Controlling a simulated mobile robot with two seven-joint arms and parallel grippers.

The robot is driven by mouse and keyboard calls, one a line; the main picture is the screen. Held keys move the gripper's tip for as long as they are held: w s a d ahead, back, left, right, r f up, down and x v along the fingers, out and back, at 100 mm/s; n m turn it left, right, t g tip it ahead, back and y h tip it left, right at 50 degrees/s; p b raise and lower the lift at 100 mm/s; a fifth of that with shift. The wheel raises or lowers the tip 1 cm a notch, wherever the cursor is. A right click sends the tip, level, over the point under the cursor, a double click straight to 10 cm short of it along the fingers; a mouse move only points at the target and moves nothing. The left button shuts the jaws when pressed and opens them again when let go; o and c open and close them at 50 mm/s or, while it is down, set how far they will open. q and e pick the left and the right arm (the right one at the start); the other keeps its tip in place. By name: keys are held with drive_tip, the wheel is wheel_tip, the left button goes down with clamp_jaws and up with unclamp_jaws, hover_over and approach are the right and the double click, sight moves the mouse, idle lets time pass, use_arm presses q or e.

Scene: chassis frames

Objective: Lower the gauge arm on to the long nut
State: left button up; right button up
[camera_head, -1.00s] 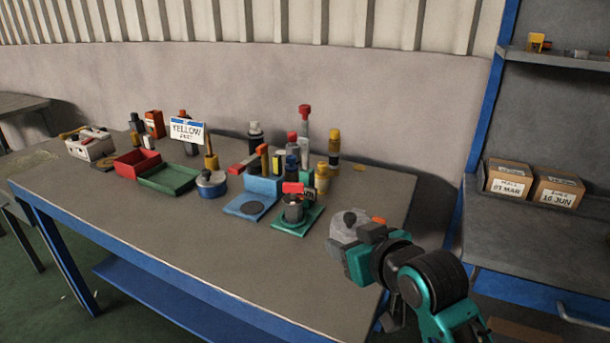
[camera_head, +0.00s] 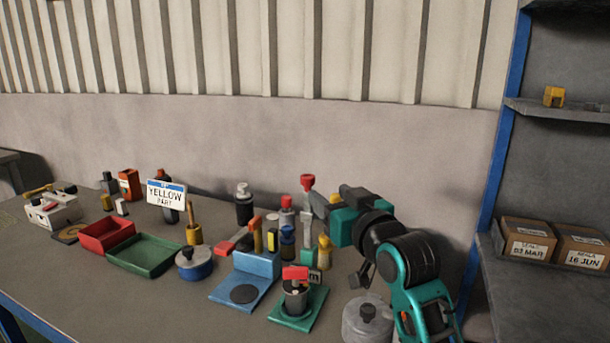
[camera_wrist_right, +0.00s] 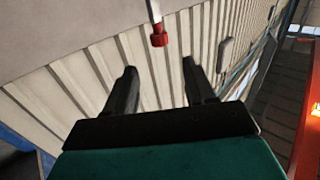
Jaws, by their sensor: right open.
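A grey upright arm with a red tip (camera_head: 307,182), which looks like the gauge arm, stands raised at the back of the table. The red tip also shows in the right wrist view (camera_wrist_right: 158,38), beyond the fingertips. Its lower end is hidden behind other items. A dark cylinder (camera_head: 295,300) stands on a green base (camera_head: 291,319) with a red block at its top; I cannot tell for sure whether it is the long nut. My right gripper (camera_head: 330,200) is open and empty, just right of the red tip. Its open fingers show in the right wrist view (camera_wrist_right: 160,72). My left gripper is not in view.
A blue stand (camera_head: 262,270) with a black disc is left of the green base. A grey round container (camera_head: 367,322) is near my right arm. Red (camera_head: 92,240) and green (camera_head: 145,268) trays lie left. Several bottles crowd the middle. Shelving (camera_head: 575,114) rises right.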

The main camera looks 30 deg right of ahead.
sight(310, 180)
drive_tip(key=w, duration=1.1)
drive_tip(key=shift+w+d+p, duration=0.15)
drive_tip(key=shift+d+p, duration=0.15)
clamp_jaws()
